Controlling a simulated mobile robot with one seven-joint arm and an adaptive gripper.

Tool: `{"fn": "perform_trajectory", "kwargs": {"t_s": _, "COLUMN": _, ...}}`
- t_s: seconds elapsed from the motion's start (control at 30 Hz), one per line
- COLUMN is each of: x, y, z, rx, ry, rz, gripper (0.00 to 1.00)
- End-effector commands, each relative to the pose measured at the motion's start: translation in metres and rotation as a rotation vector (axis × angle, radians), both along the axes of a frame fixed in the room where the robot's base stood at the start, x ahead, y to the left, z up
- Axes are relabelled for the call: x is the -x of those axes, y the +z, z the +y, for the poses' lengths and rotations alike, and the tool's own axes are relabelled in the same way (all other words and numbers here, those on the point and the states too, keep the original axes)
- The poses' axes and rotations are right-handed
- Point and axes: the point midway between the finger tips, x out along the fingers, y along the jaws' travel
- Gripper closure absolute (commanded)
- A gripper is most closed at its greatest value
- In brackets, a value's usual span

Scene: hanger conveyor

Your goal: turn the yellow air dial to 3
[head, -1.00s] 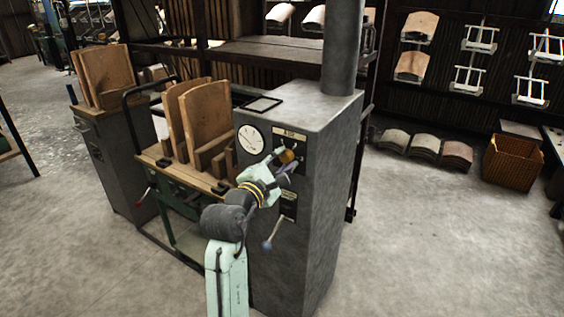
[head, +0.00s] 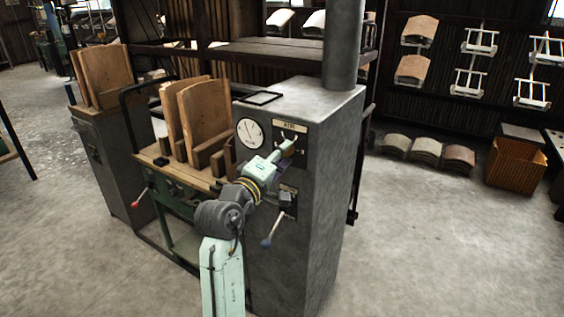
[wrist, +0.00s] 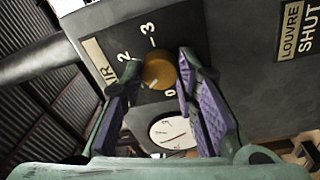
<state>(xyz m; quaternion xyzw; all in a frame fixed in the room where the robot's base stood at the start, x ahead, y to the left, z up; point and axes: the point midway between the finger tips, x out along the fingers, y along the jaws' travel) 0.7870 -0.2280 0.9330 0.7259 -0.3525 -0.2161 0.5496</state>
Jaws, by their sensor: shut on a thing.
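The yellow air dial (wrist: 158,72) shows in the wrist view on a dark plate, with the numbers 2, 3 and 0 printed around it. A small pale mark on the dial lies towards its lower left, not towards the 3. My gripper (wrist: 160,64) has one finger on each side of the dial and is shut on it. In the head view my gripper (head: 286,150) is at the upper front of the grey cabinet (head: 325,200), and it mostly hides the dial. The label AIR (head: 290,126) is just above.
A round white gauge (head: 250,132) sits left of the dial, and it also shows below it in the wrist view (wrist: 172,133). A bench with curved wooden boards (head: 206,116) stands close on the left.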

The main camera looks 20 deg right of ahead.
Motion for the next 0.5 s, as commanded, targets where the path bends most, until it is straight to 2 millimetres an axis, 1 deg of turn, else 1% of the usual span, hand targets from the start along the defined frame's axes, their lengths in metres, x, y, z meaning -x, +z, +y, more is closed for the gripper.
{"fn": "perform_trajectory", "kwargs": {"t_s": 0.03, "x": -0.0001, "y": -0.0046, "z": 0.0003, "rx": -0.027, "ry": -0.001, "rz": -0.034, "gripper": 0.99}}
{"fn": "perform_trajectory", "kwargs": {"t_s": 0.5, "x": -0.0014, "y": -0.0055, "z": 0.0011, "rx": -0.302, "ry": 0.000, "rz": -0.386, "gripper": 0.99}}
